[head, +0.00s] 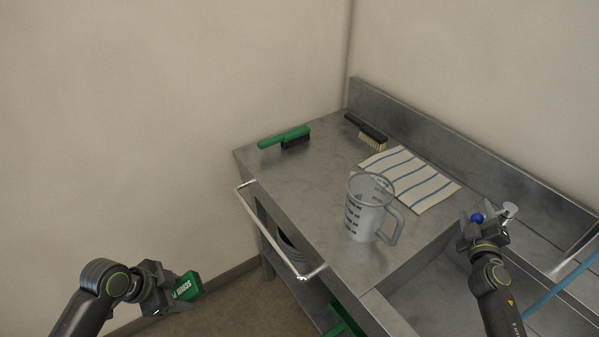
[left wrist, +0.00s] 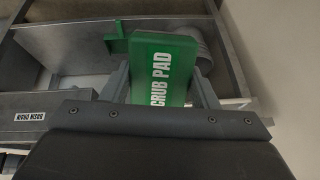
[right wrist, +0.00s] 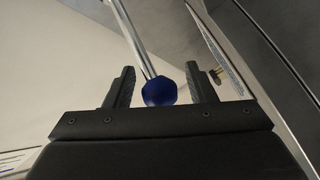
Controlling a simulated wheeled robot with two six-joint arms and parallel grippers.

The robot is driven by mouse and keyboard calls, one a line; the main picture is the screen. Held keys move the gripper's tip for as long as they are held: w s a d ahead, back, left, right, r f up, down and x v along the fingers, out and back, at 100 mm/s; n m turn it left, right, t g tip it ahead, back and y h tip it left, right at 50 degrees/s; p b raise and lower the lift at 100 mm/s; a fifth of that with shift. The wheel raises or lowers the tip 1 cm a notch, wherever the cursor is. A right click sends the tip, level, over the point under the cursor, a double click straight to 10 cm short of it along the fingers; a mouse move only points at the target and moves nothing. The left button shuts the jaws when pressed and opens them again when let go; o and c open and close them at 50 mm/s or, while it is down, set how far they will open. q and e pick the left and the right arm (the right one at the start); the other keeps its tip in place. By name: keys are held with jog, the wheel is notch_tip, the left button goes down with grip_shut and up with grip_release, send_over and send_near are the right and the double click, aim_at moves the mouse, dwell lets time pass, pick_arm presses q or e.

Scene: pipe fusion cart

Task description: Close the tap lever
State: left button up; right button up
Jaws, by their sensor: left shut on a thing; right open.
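The tap lever's blue knob (head: 477,217) shows at the right of the head view, at my right gripper (head: 483,228). In the right wrist view the blue knob (right wrist: 159,91) sits on a thin metal rod (right wrist: 132,38), between the two open fingers (right wrist: 160,86), with a gap visible on each side. A pale metal tap part (head: 510,210) stands just right of that gripper. My left gripper (head: 168,288) is shut on a green scrub pad (head: 188,286), away from the bench at lower left. The pad's white lettering shows in the left wrist view (left wrist: 163,70).
A clear measuring jug (head: 365,212) stands on the steel bench, beside a striped cloth (head: 410,178). A green brush (head: 285,138) and a black brush (head: 366,130) lie further back. A rail (head: 265,235) runs along the bench's left side. A sink basin (head: 440,290) is below my right gripper.

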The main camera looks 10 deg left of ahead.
jog(key=shift+w, duration=0.2)
grip_shut()
pick_arm(q)
jog(key=shift+r+p, duration=0.6)
jog(key=shift+p, duration=0.05)
pick_arm(e)
jog(key=s+n+y, duration=0.1)
jog(key=y, duration=0.1)
jog(key=s+d+n+y, duration=0.1)
jog(key=s+n+y, duration=0.1)
jog(key=y, duration=0.1)
jog(key=shift+d, duration=0.15)
grip_release()
